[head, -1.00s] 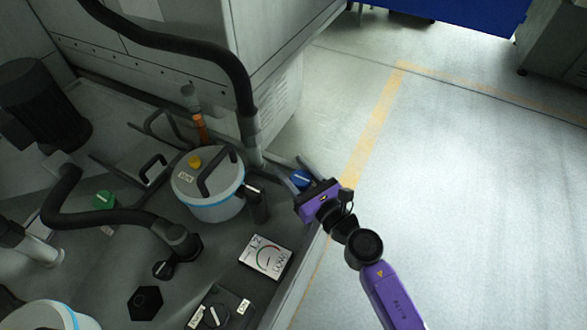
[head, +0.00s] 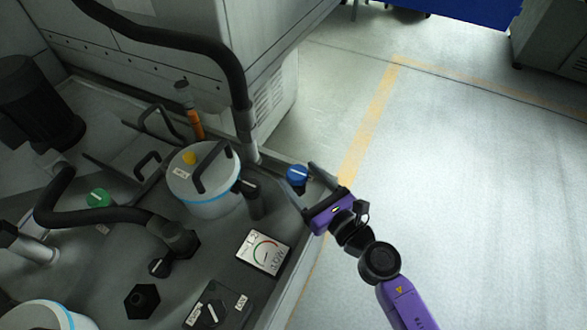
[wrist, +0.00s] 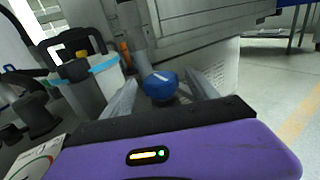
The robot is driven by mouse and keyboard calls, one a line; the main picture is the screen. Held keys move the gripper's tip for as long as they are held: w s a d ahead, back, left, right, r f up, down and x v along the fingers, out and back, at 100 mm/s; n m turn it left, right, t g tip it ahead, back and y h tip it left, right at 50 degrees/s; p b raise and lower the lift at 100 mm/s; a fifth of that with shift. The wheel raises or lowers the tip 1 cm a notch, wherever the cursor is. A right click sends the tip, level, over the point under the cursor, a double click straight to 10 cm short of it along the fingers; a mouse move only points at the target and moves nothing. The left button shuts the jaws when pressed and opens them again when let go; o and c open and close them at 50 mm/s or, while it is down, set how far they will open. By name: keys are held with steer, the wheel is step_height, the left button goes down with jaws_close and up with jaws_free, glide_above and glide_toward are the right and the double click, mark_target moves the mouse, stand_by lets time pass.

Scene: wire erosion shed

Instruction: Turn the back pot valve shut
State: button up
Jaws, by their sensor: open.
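The back pot (head: 215,205) is a white canister with a blue band, black handle and yellow cap. A black valve (head: 252,198) with a small lever stands at its right side. A blue round knob (head: 297,173) with a white mark sits farther right, near the bench edge; I cannot tell from the pictures which one is the pot's valve. My gripper (head: 306,188) is open and empty, just right of and in front of the blue knob. In the wrist view the blue knob (wrist: 160,86) shows between and beyond the two fingers, apparently apart from them.
A gauge plate (head: 264,252) and a switch box (head: 218,308) lie in front of the pot. A green knob (head: 97,198) and black hose (head: 105,216) are at left. A thick pipe (head: 240,85) and grey cabinet (head: 180,50) rise behind. The floor at right is clear.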

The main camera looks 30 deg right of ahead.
steer(key=shift+s+d, duration=0.2)
steer(key=shift+s, duration=1.2)
